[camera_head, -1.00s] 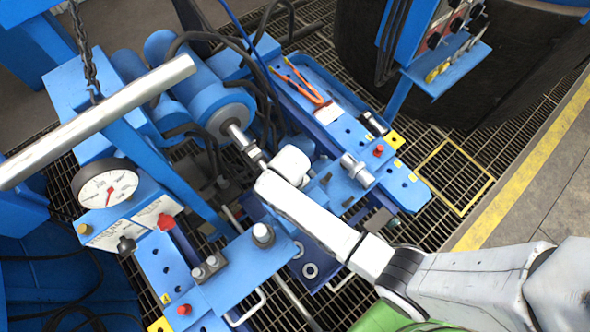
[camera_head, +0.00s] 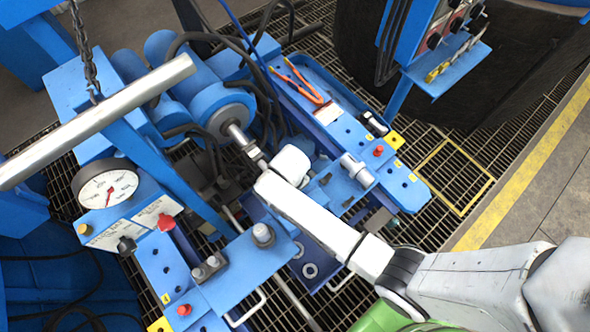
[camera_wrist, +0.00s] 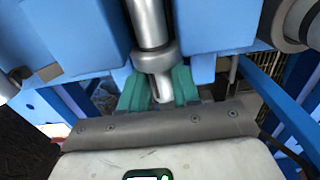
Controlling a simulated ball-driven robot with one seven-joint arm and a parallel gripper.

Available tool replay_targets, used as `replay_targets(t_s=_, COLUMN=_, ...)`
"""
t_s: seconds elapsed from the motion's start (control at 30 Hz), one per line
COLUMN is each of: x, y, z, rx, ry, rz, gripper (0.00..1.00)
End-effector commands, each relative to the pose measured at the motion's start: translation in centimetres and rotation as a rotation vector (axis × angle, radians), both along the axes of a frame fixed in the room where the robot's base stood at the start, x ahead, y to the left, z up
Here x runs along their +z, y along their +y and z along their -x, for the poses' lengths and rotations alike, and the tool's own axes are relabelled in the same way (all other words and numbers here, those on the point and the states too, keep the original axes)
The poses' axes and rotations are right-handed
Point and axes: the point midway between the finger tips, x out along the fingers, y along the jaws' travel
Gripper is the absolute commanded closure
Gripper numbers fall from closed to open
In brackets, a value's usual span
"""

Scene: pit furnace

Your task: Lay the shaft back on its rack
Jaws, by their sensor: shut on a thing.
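In the wrist view, a bright metal shaft (camera_wrist: 150,25) with a wider collar runs down from the top edge. Its narrower end lies between the green fingers of my gripper (camera_wrist: 158,82), which is shut on it. Blue blocks (camera_wrist: 215,25) flank the shaft; I cannot tell whether it touches them or whether they are its rack. In the head view my white wrist hides the fingers. A metal rod (camera_head: 244,144) from a blue cylinder points towards my wrist; I cannot tell whether it is the same piece.
A blue bench (camera_head: 330,125) with orange-handled pliers (camera_head: 300,80) stands behind my wrist. A pressure gauge (camera_head: 105,187) and a thick silver bar (camera_head: 95,122) by a chain are at left. Black hoses curve around the cylinder. Grating (camera_head: 460,165) lies open at right.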

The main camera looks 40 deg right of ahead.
Motion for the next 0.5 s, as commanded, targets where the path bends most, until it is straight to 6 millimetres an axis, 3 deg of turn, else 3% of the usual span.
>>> replay_targets(t_s=0.5, x=0.80, y=-0.01, z=-0.10, rx=0.000, ry=-0.002, rz=0.001, gripper=1.00)
